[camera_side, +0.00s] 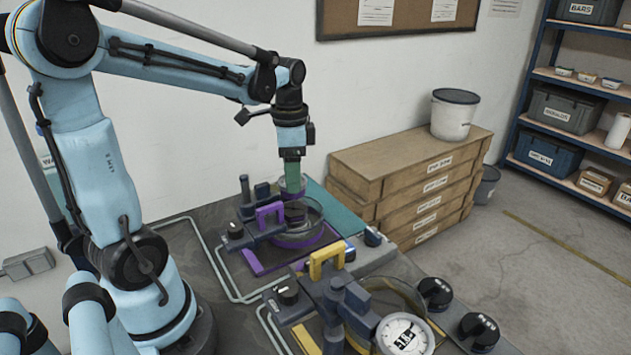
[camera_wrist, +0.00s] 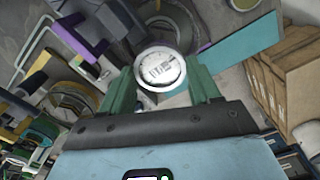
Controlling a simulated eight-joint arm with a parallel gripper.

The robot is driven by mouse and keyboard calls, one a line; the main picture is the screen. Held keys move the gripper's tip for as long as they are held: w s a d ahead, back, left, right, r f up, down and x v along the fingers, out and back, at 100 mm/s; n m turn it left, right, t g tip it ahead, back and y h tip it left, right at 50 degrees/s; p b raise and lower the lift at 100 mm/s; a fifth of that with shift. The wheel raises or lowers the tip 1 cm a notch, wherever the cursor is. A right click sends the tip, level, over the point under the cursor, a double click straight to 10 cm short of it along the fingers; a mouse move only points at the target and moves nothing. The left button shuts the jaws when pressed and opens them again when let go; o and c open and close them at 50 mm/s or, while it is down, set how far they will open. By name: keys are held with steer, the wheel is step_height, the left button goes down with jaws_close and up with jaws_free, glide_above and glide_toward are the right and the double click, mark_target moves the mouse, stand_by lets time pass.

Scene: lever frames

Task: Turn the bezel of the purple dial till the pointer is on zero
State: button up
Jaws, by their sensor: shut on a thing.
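The purple dial (camera_wrist: 160,69) shows in the wrist view as a round white face with a pale rim and dark marks in the middle. Its pointer is too small and blurred to read. My gripper (camera_wrist: 164,82) has its green fingers on either side of the rim and is shut on the bezel. In the side view my gripper (camera_side: 292,178) points straight down over the purple fixture (camera_side: 270,215), which has a purple handle and a clear ring. The dial's face is hidden there by the fingers and the ring.
A yellow-handled fixture (camera_side: 326,262) with its own white dial (camera_side: 404,335) stands in front. Black knobs (camera_side: 435,292) sit to its right. A teal plate (camera_side: 338,212) lies behind the purple fixture. Wooden drawers (camera_side: 410,180) stand beyond. The air above the fixtures is clear on the right.

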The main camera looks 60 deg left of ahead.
stand_by(0.3)
steer(key=o, duration=1.1)
steer(key=shift+c, duration=0.2)
step_height(320, 180, up, 12)
